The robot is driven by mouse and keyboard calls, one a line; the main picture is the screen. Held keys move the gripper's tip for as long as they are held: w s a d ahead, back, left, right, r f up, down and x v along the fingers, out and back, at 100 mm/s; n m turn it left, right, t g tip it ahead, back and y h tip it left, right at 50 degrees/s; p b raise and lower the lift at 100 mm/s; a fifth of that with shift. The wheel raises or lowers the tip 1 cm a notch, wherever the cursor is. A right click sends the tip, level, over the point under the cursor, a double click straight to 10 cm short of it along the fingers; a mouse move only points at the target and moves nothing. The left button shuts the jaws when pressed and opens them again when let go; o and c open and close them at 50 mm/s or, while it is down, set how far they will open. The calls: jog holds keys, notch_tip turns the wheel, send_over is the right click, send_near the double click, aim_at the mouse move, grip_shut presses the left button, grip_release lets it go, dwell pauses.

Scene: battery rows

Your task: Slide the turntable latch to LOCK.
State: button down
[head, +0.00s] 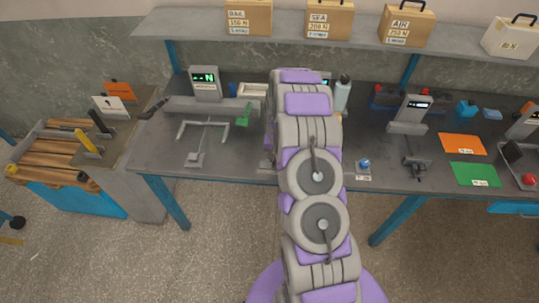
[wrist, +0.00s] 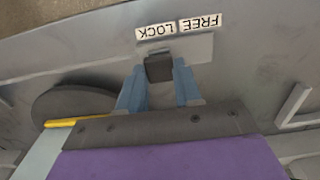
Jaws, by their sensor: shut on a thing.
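In the wrist view, the latch (wrist: 159,68) is a small dark block on a pale grey plate. Upside-down white labels LOCK (wrist: 156,31) and FREE (wrist: 200,22) sit just above it; the block is below the LOCK label, near its side toward FREE. My gripper (wrist: 160,80) has its blue fingers on both sides of the block and is shut on it. A dark round disc (wrist: 75,103), probably the turntable, is partly hidden behind my gripper. In the head view my arm covers the latch, and my gripper cannot be made out.
The grey workbench (head: 240,165) holds a balance (head: 204,85) to the left and another instrument (head: 411,113) to the right. Orange (head: 462,144) and green (head: 474,174) mats lie at the right. A shelf (head: 280,42) with boxes runs above. The floor in front is clear.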

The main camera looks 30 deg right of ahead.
jog(key=shift+s, duration=0.1)
jog(key=c, duration=1.1)
grip_release()
jog(key=o, duration=0.3)
jog(key=shift+d, duration=0.3)
jog(key=shift+o, duration=0.2)
jog(key=shift+a+r, duration=0.15)
jog(key=shift+r, duration=0.45)
notch_tip(320, 180, up, 16)
jog(key=p, duration=0.1)
jog(key=shift+d+p, duration=0.2)
jog(key=shift+p, duration=0.1)
